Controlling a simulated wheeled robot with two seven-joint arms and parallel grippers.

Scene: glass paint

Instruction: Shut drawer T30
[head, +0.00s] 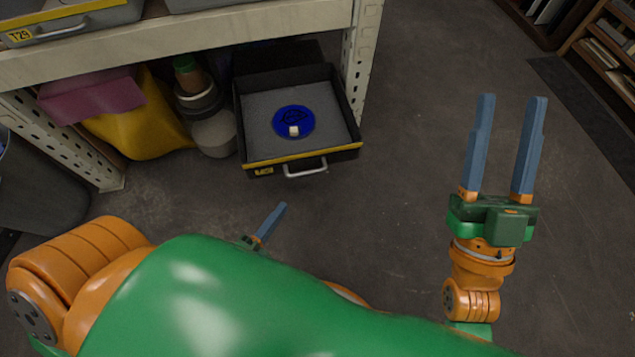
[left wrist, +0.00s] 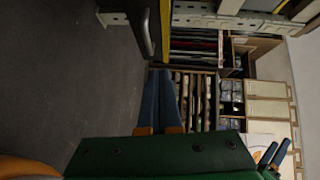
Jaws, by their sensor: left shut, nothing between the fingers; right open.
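The drawer (head: 310,157) stands pulled out below the shelf, with a dark body, grey floor, yellow front edge and metal handle (head: 305,168). Its small yellow label is too small to read surely. A round blue object with a white knob (head: 294,121) lies inside. My left gripper (head: 281,206) is just in front of the drawer, below the handle in the head view, partly hidden by my arm. In the left wrist view its fingers (left wrist: 160,72) are together and empty, with the handle (left wrist: 146,34) beyond the tips. My right gripper (head: 512,98) is open and empty, well right of the drawer.
A shelf post (head: 363,65) stands close to the drawer's right side. A grey jar (head: 213,134), a yellow bag (head: 140,125) and a pink block (head: 92,95) crowd its left. Drawer T29 (head: 75,22) is above. The floor (head: 400,190) between the drawer and my right gripper is clear.

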